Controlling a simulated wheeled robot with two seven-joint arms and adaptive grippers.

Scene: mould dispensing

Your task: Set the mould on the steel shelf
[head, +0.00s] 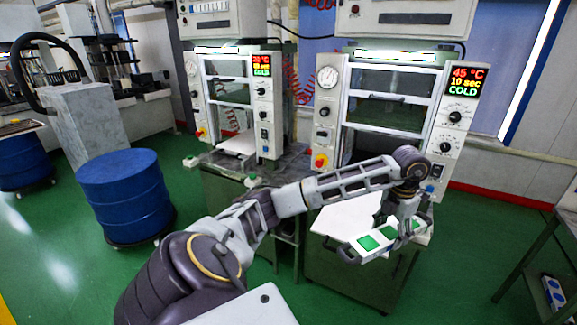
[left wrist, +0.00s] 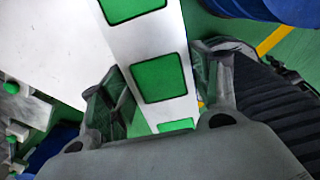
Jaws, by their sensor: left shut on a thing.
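The mould (head: 368,243) is a long white bar with green square pads and a dark handle at its end. My left gripper (head: 398,230) is shut on it, in front of the right-hand press. In the left wrist view the mould (left wrist: 160,78) runs between the two fingers of my left gripper (left wrist: 165,95). A grey steel rack (head: 525,262), likely the steel shelf, stands at the right edge, partly cut off and apart from the mould. My right gripper is not in view.
A white plate (head: 345,214) lies on the right press's bench, below or behind the mould; contact cannot be told. The right press (head: 455,130) shows 45 °C. A blue drum (head: 125,200) stands at left. Green floor is clear between bench and rack.

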